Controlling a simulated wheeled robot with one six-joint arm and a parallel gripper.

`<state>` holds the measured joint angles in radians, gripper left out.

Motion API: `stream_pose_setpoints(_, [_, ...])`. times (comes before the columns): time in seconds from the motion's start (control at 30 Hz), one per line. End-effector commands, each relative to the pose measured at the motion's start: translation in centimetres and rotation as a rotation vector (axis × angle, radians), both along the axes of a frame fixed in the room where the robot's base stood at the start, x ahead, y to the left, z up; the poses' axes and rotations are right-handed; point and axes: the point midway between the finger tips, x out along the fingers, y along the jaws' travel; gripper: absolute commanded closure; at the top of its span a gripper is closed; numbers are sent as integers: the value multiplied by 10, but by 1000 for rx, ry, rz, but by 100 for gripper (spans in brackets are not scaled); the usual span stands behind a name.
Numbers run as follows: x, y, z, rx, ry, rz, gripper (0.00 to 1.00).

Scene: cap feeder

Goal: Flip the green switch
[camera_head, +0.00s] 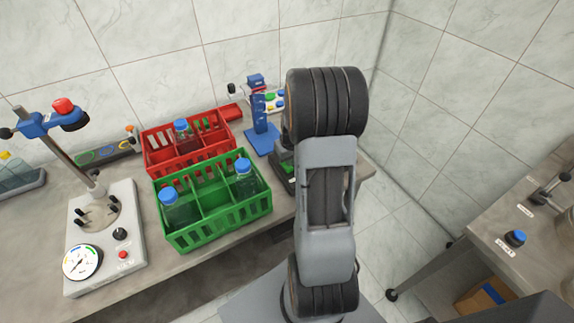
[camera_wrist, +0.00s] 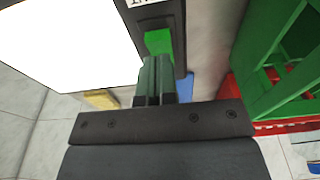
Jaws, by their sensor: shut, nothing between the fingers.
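The green switch (camera_wrist: 158,40) shows in the wrist view, set in a dark housing (camera_wrist: 178,20) with a white label partly cut off at the top edge. My gripper (camera_wrist: 157,60) is shut and empty. Its fingertips are right at the lower edge of the switch and cover part of it. I cannot tell whether they touch it or which way the switch is tilted. In the head view my arm blocks the gripper, and only part of a dark device (camera_head: 284,172) shows beside the arm.
A green crate (camera_head: 215,228) with blue-capped bottles stands left of my arm, and a red crate (camera_head: 160,160) is behind it. A blue stand (camera_head: 259,128) is close to the arm. A device with a gauge (camera_head: 82,262) is at the far left. The tiled wall is behind the bench.

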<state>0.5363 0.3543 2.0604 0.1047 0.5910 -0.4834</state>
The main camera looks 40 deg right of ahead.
Motion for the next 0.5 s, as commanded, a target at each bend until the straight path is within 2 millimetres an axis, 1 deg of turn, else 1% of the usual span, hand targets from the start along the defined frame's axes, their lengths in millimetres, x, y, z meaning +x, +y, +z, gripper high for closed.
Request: stream_pose_setpoints(0.5, [0, 0, -9, 0, 0, 0, 100])
